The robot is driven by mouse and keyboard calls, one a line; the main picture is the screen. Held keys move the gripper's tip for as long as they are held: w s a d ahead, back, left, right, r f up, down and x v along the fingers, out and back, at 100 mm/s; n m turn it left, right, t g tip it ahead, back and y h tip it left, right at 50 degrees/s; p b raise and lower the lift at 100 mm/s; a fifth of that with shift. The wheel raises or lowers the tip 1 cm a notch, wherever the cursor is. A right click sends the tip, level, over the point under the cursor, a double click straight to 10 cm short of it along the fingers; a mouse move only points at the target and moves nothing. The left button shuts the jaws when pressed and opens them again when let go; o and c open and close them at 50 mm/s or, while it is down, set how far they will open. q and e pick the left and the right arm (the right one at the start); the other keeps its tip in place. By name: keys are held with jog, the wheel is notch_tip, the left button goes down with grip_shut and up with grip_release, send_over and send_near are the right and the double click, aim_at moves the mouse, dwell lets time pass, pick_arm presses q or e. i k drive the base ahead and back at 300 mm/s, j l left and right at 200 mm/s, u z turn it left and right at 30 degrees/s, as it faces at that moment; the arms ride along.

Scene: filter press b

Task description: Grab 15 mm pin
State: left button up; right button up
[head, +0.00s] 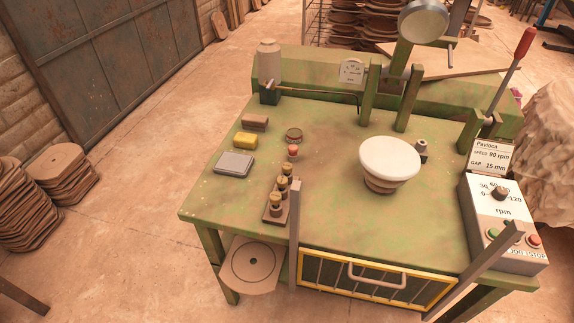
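A small brown holder (269,219) sits on the green table, left of centre. Several short pins (282,185) with dark and brass-coloured parts stand upright in a row in it. Any size marks on them are too small to read, so I cannot tell which is the 15 mm pin. A small red-topped piece (292,152) stands just behind the row. A sign (491,158) at the right reads "Pavioca, speed 90 rpm, gap 15 mm". Neither of my grippers shows in the head view.
A white round head (389,158) stands right of the pins. A yellow sponge (244,141), a grey block (233,164) and a brown block (255,122) lie left. A yellow-framed guard (323,273) is at the front, a control box (500,222) at right. Table space between pins and white head is clear.

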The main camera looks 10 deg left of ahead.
aim_at(275, 197)
jog(key=z, duration=0.35)
jog(key=j+z, duration=1.1)
jog(key=i+l, duration=0.05)
